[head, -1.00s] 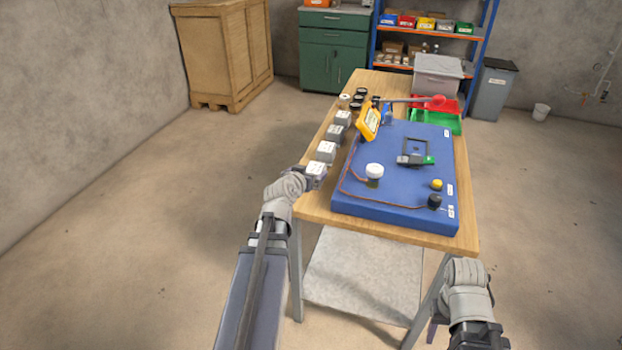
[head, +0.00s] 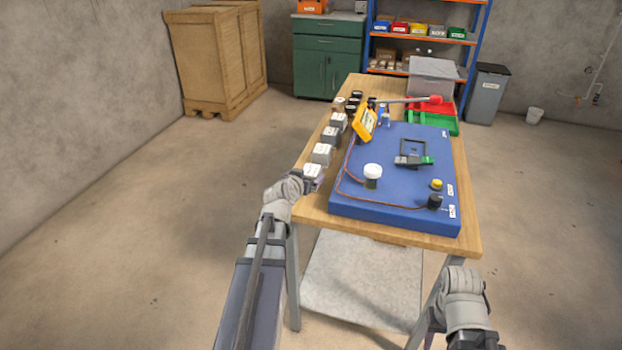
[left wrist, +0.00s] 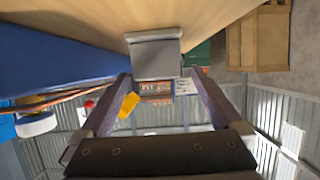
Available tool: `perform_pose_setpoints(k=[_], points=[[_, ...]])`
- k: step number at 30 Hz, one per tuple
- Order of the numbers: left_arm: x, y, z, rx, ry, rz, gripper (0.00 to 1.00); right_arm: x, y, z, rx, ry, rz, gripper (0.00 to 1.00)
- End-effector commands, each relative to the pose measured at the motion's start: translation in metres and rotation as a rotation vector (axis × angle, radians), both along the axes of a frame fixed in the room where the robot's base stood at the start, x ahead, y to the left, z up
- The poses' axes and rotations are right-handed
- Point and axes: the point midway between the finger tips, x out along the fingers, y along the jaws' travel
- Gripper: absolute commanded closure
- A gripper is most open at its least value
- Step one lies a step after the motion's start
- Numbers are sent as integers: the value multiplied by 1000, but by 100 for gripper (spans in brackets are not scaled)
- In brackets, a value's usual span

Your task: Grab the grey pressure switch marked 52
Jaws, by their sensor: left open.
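Several grey switches with white tops stand in a row along the table's left edge: the nearest (head: 312,172), a second (head: 321,154), a third (head: 330,135) and a fourth (head: 338,121). Their markings are too small to read, so I cannot tell which is 52. My left gripper (head: 307,185) is at the nearest one, mostly hidden behind my wrist. In the left wrist view, the open left gripper (left wrist: 161,76) has a grey switch (left wrist: 156,60) ahead of and between its fingertips, with no grip on it. Only a sliver of my right gripper (head: 428,341) shows below my right arm.
A blue panel (head: 400,202) with a white-capped part (head: 372,172), a yellow button (head: 437,184) and a black knob (head: 434,201) fills the table's right side. A yellow meter (head: 365,123) stands behind. Red and green trays (head: 430,123) are at the back. Floor left of the table is clear.

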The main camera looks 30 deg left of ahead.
Motion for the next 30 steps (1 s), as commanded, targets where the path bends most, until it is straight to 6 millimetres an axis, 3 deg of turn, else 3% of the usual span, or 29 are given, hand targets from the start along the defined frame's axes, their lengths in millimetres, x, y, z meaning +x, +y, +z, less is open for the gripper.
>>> perform_pose_setpoints(k=[9,17,30], points=[[41,8,-19,1,0,0,0,0,0,-19,0,0,0,50],[43,7,-18,0,0,0,0,0,0,-18,0,0,0,50],[43,7,-18,0,0,0,48,0,0,-18,0,0,0,50]])
